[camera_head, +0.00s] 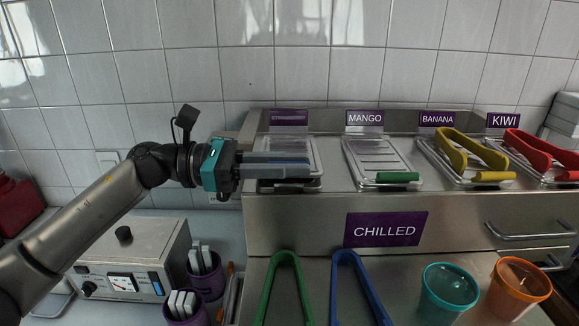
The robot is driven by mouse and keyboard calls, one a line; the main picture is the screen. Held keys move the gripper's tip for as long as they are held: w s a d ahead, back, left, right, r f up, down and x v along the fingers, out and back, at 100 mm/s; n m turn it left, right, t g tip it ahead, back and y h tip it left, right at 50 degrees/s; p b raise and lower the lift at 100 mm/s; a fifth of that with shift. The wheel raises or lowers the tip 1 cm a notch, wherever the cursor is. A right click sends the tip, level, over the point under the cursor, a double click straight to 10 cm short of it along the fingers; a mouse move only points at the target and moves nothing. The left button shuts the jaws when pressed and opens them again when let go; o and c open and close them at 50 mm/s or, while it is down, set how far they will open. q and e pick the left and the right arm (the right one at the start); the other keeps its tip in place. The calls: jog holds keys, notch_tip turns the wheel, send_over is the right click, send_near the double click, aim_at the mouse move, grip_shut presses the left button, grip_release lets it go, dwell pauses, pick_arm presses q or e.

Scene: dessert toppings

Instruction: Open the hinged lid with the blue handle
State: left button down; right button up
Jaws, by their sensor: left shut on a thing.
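The leftmost clear hinged lid (306,148) sits over its well on the steel chilled counter, below a purple label that my gripper's arm side does not cover but is too dim to read. My left gripper (306,165) reaches in from the left across the front of this lid, its fingers level and shut. The fingers cover the place of the blue handle, and the handle itself cannot be made out. The lid looks about flat; whether it is slightly raised is unclear. My right gripper is out of view.
To the right are lids with a green handle (397,177), a yellow handle (494,176) and a red handle. Yellow tongs (457,147) and red tongs (530,152) rest there. Green tongs (285,285), blue tongs (356,285) and cups (447,290) stand in front. A control box (130,258) is at left.

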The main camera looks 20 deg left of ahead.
pick_arm(q)
jog(key=w+a+r+n+p, duration=0.1)
jog(key=w+r+n+p, duration=0.45)
jog(key=r+p, duration=0.35)
jog(key=w+a+r+n, duration=0.2)
jog(key=w+r, duration=0.1)
jog(key=w, duration=0.2)
jog(key=w+a+r+n+p, duration=0.1)
jog(key=w+r+n, duration=0.2)
jog(key=w, duration=0.3)
jog(key=shift+a+r+n, duration=0.15)
jog(key=shift+a+n, duration=0.2)
jog(key=c, duration=0.8)
grip_release()
jog(key=shift+w, duration=0.1)
jog(key=shift+c, duration=0.2)
